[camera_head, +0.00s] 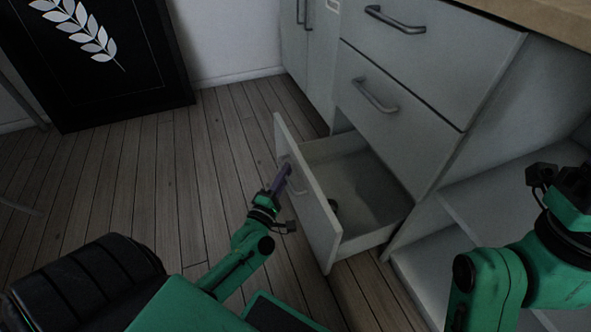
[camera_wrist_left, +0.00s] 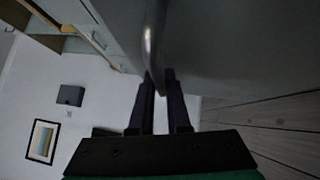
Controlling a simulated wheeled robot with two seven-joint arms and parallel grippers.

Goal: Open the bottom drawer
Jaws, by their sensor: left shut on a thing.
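In the left wrist view the curved metal handle (camera_wrist_left: 153,45) runs down between the two dark fingers (camera_wrist_left: 160,84). The fingers hide much of the handle in the head view. My right arm (camera_head: 540,250) is at the right; its fingertips cannot be made out.
Two closed drawers with handles, the middle drawer (camera_head: 385,115) and the top drawer (camera_head: 425,45), are above. An open shelf (camera_head: 500,200) is to the right. Bare plank floor (camera_head: 170,180) lies left of the drawer. A black framed leaf picture (camera_head: 90,60) stands by the wall.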

